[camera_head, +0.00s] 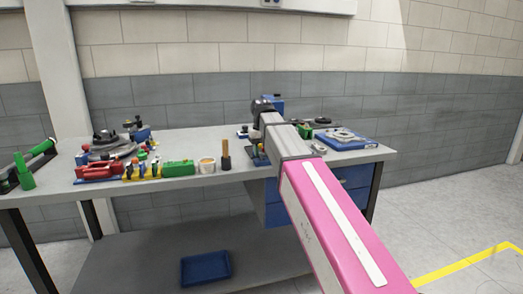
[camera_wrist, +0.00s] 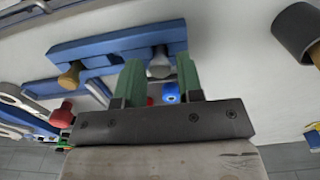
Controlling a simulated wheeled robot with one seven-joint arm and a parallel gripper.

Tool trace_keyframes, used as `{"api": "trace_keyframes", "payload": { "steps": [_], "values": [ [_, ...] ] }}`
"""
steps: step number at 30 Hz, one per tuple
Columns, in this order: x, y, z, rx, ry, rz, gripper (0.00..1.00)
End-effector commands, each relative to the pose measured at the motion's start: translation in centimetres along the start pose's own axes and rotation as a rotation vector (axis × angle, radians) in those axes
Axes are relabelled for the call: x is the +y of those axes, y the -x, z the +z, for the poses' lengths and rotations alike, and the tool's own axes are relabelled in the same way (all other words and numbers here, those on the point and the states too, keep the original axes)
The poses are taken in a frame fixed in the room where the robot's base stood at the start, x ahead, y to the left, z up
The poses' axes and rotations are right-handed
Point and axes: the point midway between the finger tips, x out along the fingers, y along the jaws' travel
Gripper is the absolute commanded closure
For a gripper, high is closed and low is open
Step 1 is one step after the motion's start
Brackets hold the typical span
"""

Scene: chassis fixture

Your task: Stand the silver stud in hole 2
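In the wrist view, the silver stud (camera_wrist: 159,63) shows at the near edge of a blue block (camera_wrist: 100,47), between the tips of my gripper's green fingers (camera_wrist: 160,78). The fingers are apart, with a gap visible beside the stud, so my gripper looks open around or just short of it. A brass-coloured stud (camera_wrist: 70,76) is at the block's left part. Hole numbers cannot be read, and how the silver stud sits in the block is unclear. In the head view my arm hides the gripper and the stud.
A red knob (camera_wrist: 62,115) and a blue ring-like part (camera_wrist: 171,93) are close to the fingers. A dark cylinder (camera_wrist: 300,32) is at the upper right. In the head view, the grey bench (camera_head: 220,187) carries several tools, with a blue tray (camera_head: 352,143) at the right.

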Motion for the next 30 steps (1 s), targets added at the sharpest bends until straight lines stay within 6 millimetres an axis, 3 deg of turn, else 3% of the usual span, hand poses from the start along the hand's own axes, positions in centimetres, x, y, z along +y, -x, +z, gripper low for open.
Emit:
{"api": "trace_keyframes", "payload": {
  "steps": [7,10,30],
  "values": [
    [0.0,0.0,0.0,0.000,0.000,0.000,0.69],
    [0.0,0.0,0.0,0.000,0.000,0.000,1.00],
    [0.0,1.3,0.0,0.000,0.000,0.000,1.00]
  ]
}}
